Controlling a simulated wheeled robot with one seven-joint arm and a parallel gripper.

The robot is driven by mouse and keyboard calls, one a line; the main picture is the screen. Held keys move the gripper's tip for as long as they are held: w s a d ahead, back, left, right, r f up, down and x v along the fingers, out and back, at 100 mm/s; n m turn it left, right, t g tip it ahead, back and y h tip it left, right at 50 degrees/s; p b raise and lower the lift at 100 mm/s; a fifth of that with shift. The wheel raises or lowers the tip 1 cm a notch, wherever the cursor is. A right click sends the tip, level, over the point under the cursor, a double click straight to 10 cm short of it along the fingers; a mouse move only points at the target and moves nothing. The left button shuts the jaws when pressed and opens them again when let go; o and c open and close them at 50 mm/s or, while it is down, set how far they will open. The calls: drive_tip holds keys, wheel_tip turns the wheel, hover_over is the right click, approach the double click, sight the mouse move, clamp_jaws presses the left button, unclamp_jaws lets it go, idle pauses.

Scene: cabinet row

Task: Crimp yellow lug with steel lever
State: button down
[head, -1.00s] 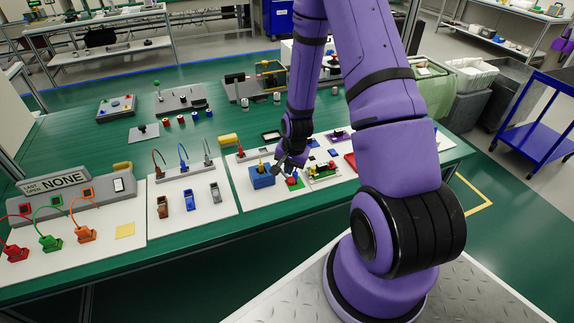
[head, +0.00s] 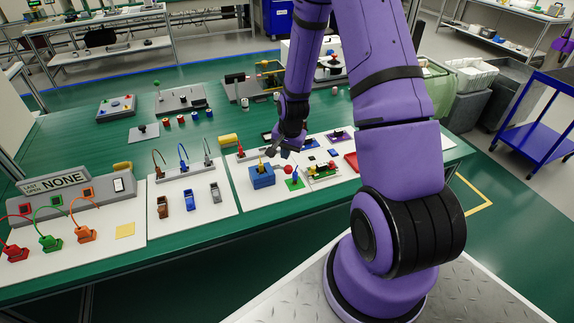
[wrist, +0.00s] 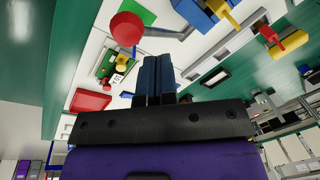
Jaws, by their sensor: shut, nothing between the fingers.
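A blue block (head: 262,180) stands on the white board with a yellow piece, seemingly the yellow lug (head: 261,162), upright on its top. Both show at the top of the wrist view, the block (wrist: 192,12) and the yellow lug (wrist: 228,16). A grey bar, seemingly the steel lever (wrist: 172,33), runs beside the block toward a red ball knob (wrist: 127,28). In the head view the red knob (head: 287,169) is right of the block, near a green plate (head: 294,184). My gripper (head: 272,152) is shut and empty, above and behind the knob. I cannot tell whether its fingers (wrist: 156,62) touch the lever.
A small circuit-like board (head: 323,170) and a red tray (head: 351,160) lie right of the block. A yellow cylinder (head: 228,139) lies behind. Brown, blue and grey clips (head: 189,200) sit on the board to the left. Bare green bench shows along the front.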

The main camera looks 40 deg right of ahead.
drive_tip(key=shift+r, duration=0.15)
drive_tip(key=shift+w+d+r, duration=0.2)
drive_tip(key=shift+w+r, duration=0.55)
drive_tip(key=shift+r, duration=0.25)
drive_tip(key=shift+w+d+r, duration=0.2)
drive_tip(key=shift+w+r, duration=0.55)
drive_tip(key=shift+r, duration=0.2)
drive_tip(key=shift+r, duration=0.1)
drive_tip(key=s+a+r+n+t, duration=0.1)
drive_tip(key=s+a+r+n, duration=0.25)
drive_tip(key=r, duration=0.85)
drive_tip(key=s+a+r+n+t, duration=0.15)
drive_tip(key=s+a+r, duration=0.25)
drive_tip(key=r, duration=0.7)
drive_tip(key=s+a+r+n, duration=0.3)
drive_tip(key=s+r, duration=0.3)
drive_tip(key=s, duration=0.4)
drive_tip(key=s+a+r+n, duration=0.3)
drive_tip(key=s+r, duration=0.3)
drive_tip(key=s, duration=0.4)
drive_tip(key=shift+a+r+t, duration=0.2)
drive_tip(key=shift+r+t, duration=0.15)
drive_tip(key=shift+t, duration=0.1)
drive_tip(key=shift+w, duration=0.1)
